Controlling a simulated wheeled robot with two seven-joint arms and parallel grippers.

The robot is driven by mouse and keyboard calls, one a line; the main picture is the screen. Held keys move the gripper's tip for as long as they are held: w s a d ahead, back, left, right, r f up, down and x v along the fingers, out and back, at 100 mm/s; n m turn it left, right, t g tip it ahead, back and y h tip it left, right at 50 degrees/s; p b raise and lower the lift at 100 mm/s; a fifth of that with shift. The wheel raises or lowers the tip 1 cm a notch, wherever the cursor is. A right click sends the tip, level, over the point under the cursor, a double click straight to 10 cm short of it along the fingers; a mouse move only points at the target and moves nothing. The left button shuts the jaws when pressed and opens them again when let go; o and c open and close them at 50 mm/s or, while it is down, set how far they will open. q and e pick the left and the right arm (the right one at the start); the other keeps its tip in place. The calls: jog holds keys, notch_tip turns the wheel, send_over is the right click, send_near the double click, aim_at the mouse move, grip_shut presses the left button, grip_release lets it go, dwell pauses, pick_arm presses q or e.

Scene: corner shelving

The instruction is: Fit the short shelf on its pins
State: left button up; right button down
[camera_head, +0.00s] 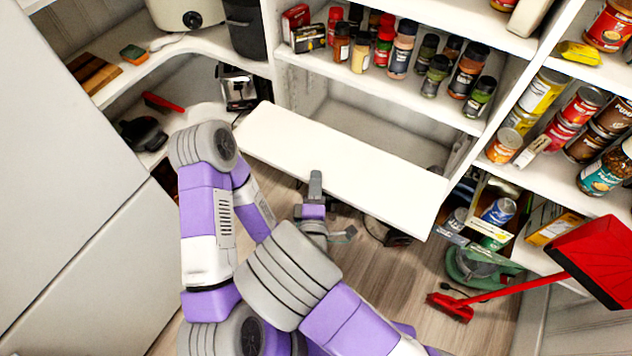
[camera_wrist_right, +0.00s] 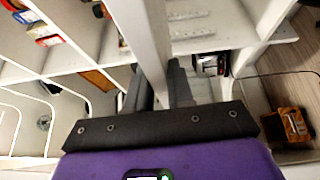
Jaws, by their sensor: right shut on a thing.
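The short shelf (camera_head: 335,160) is a plain white board. In the head view it slants down to the right, in front of the open bay (camera_head: 375,125) below the spice shelf. My right gripper (camera_head: 316,188) is shut on the board's near long edge, around its middle. In the right wrist view the board (camera_wrist_right: 147,40) shows edge-on as a white strip between the dark fingers (camera_wrist_right: 160,88). The pins cannot be made out, and the board hides part of the bay. My left gripper is not in view.
Spice jars (camera_head: 403,50) stand on the shelf above the bay. Cans (camera_head: 540,95) fill the shelves at right. A toaster (camera_head: 237,88) stands near the board's left end.

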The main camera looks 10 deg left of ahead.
aim_at(337, 152)
jog(key=shift+b, duration=0.3)
jog(key=shift+w+r, duration=0.1)
jog(key=shift+w+d+f, duration=0.1)
jog(key=shift+w+d, duration=0.45)
jog(key=shift+w, duration=1.15)
jog(key=shift+w+d+f, duration=0.15)
jog(key=shift+w+d, duration=0.35)
jog(key=shift+w, duration=1.2)
jog(key=shift+w+d+f, duration=0.1)
jog(key=shift+w+d, duration=0.45)
jog(key=shift+w, duration=1.15)
jog(key=w+d, duration=0.3)
jog(key=w, duration=0.7)
jog(key=w+d+f, duration=0.1)
jog(key=w+d, duration=0.2)
jog(key=w, duration=0.7)
jog(key=shift+f, duration=0.25)
jog(key=shift+w+d+f, duration=0.1)
jog(key=shift+f, duration=0.3)
jog(key=c, duration=0.9)
grip_release()
jog(key=shift+f, duration=0.1)
